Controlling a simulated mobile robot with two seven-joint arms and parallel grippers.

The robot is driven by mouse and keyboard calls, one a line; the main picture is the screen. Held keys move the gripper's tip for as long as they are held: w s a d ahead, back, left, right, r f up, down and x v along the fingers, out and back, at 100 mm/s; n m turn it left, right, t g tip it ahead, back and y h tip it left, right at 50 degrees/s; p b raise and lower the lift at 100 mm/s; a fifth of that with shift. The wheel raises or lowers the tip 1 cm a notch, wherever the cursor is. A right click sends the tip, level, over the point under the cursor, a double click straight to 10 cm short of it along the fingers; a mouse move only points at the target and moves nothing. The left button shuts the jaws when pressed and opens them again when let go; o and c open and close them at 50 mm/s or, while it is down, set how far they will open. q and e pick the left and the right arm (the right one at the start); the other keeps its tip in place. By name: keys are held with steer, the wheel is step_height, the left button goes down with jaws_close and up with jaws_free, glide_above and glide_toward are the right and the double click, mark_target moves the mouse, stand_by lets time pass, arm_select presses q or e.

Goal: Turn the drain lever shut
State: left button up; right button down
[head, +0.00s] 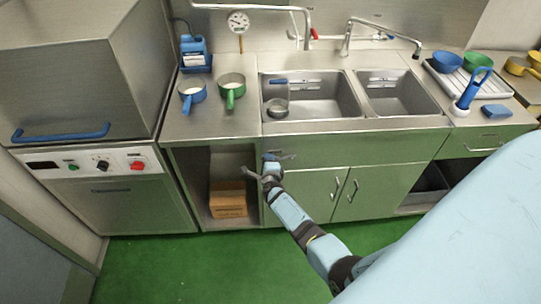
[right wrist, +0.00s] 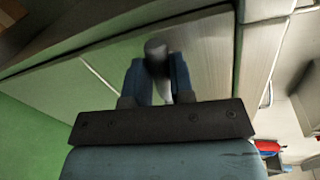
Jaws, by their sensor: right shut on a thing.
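The drain lever (head: 288,156) is a small grey handle on the steel front panel under the left sink basin. It points to the right, roughly level. My right gripper (head: 270,158) is at the lever's left part, in front of the panel. In the right wrist view, my right gripper (right wrist: 158,75) has its two blue fingers shut on the lever's dark rounded end (right wrist: 157,50). The fingers hide part of the lever. My left gripper is not in view.
The left sink basin (head: 335,104) holds a small strainer-like pan (head: 278,108). Cupboard doors with handles (head: 337,187) are below. An open bay to the left holds a cardboard box (head: 228,199). The green floor (head: 200,270) in front is clear.

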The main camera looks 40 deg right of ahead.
step_height(320, 180, down, 2)
steer(key=shift+a+f+n+h+b, duration=0.15)
steer(key=shift+n+h+b, duration=0.25)
steer(key=shift+n, duration=0.6)
steer(key=c, duration=1)
jaws_free()
